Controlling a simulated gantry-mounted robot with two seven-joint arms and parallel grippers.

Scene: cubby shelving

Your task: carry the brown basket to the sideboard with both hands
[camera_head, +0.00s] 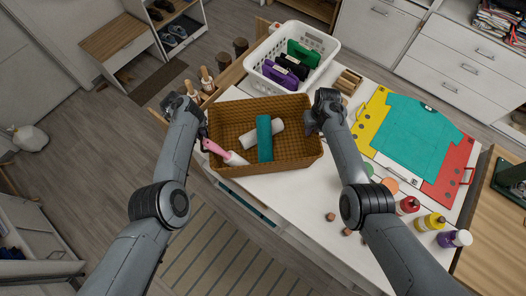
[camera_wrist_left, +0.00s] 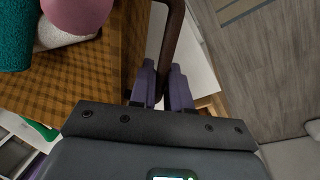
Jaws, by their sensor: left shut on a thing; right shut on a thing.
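The brown woven basket (camera_head: 285,160) is over the near-left part of a white-topped unit (camera_head: 290,205). I cannot tell whether it touches the top. Inside lie a teal roll (camera_head: 264,138), a white roll and a pink-handled item (camera_head: 217,149) leaning on the left rim. My left gripper (camera_head: 205,130) is at the basket's left end; in the left wrist view its purple fingers (camera_wrist_left: 163,88) are shut on the dark basket handle (camera_wrist_left: 172,40). My right gripper (camera_head: 312,126) is shut at the right end, its fingertips mostly hidden by its own wrist.
A white crate (camera_head: 324,42) with green, black and purple cases stands behind the basket. Yellow, teal and red panels (camera_head: 415,135) lie to the right. Several bottles (camera_head: 430,221) and small brown pieces are at the front right. A wooden tabletop (camera_head: 490,245) is far right.

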